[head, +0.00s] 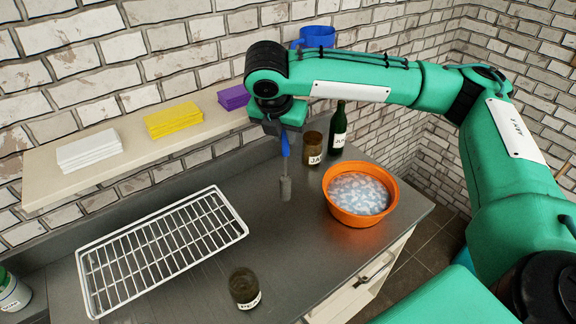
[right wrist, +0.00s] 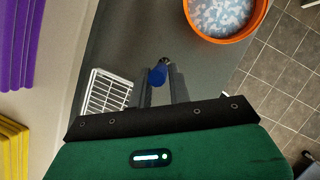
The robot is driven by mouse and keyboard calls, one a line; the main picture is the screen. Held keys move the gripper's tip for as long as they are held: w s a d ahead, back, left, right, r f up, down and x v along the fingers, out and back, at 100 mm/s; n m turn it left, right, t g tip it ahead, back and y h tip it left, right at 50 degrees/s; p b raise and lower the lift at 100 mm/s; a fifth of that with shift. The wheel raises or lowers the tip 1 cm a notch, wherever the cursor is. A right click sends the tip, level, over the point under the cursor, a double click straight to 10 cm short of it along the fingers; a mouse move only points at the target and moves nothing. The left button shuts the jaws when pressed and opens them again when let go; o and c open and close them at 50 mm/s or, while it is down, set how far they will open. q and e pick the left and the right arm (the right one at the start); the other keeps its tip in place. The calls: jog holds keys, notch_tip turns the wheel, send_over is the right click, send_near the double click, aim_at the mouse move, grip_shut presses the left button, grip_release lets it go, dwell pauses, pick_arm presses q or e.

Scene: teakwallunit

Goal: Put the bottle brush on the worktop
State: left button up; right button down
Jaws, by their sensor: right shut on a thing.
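The bottle brush (head: 286,187) has a blue handle and a grey head. It hangs roughly upright, head down, from my right gripper (head: 281,127), which is shut on the handle. In the right wrist view the blue handle of the brush (right wrist: 157,75) shows between the dark fingers of my right gripper (right wrist: 161,88). The grey metal worktop (head: 195,280) lies below. I cannot tell whether the brush head touches it. My left gripper is not in view.
A white wire rack (head: 148,208) lies left of the brush. An orange basin (head: 344,217) stands right, with a brown jar (head: 314,148) and green bottle (head: 338,128) behind. Another jar (head: 244,288) stands in front. A shelf (head: 45,190) holds white, yellow and purple stacks and a blue container (head: 318,37).

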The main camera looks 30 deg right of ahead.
aim_at(284, 151)
notch_tip(284, 151, down, 5)
jog(key=shift+f+p, duration=0.1)
jog(key=shift+p, duration=0.3)
jog(key=shift+f+p, duration=0.4)
jog(key=shift+f, duration=2.1)
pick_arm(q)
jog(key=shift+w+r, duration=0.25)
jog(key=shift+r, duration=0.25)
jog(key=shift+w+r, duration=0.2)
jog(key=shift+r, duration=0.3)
pick_arm(e)
jog(key=shift+s, duration=0.1)
jog(key=c, duration=1.3)
grip_release()
jog(key=shift+f, duration=0.1)
